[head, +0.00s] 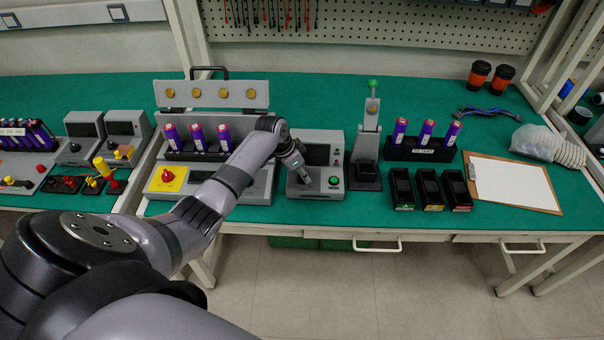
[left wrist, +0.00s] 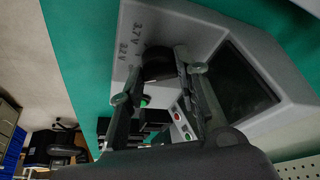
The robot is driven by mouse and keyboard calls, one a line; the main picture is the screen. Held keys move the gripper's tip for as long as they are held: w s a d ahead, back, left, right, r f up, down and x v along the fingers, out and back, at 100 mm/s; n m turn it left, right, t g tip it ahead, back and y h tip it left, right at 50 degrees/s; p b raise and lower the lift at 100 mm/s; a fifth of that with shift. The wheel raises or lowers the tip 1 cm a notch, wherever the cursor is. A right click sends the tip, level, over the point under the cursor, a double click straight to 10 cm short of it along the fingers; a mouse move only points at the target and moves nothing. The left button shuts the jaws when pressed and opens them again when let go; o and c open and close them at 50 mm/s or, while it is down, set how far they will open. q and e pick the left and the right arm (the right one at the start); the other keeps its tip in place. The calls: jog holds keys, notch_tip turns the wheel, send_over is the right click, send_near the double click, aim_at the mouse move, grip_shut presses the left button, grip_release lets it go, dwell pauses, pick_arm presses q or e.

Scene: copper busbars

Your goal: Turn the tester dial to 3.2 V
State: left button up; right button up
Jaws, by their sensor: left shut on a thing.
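The tester (head: 323,148) is a grey box with a dark screen on the bench, right of the wide grey fixture. In the left wrist view its sloped face carries the labels "3.7 V" (left wrist: 139,34) and what looks like "3.2 V" (left wrist: 122,52) beside a black dial (left wrist: 157,64). My left gripper (head: 301,177) reaches down onto the tester's lower left. In the left wrist view its two fingers (left wrist: 157,80) are shut on the dial, one on each side. The dial's pointer is hidden, so I cannot tell its setting. My right gripper is in neither view.
A green button (head: 334,181) is close to the gripper. A press (head: 367,135) stands right of the tester. The fixture (head: 245,185) with purple cells and a yellow-backed red knob (head: 167,176) is at left. Black bins (head: 428,188) and a clipboard (head: 512,184) lie further right.

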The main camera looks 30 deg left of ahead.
pick_arm(q)
jog(key=m+b, duration=0.1)
jog(key=m+h+b, duration=0.1)
jog(key=m, duration=0.1)
jog(key=shift+w+a+f, duration=0.1)
jog(key=shift+a+f, duration=0.05)
jog(key=shift+m+g+h+b, duration=0.4)
jog(key=shift+m+g+b, duration=0.2)
jog(key=shift+m+b, duration=0.95)
jog(key=shift+r, duration=0.2)
jog(key=o, duration=1.2)
jog(key=shift+c, duration=0.2)
jog(key=v, duration=1.2)
jog(key=shift+w, duration=0.15)
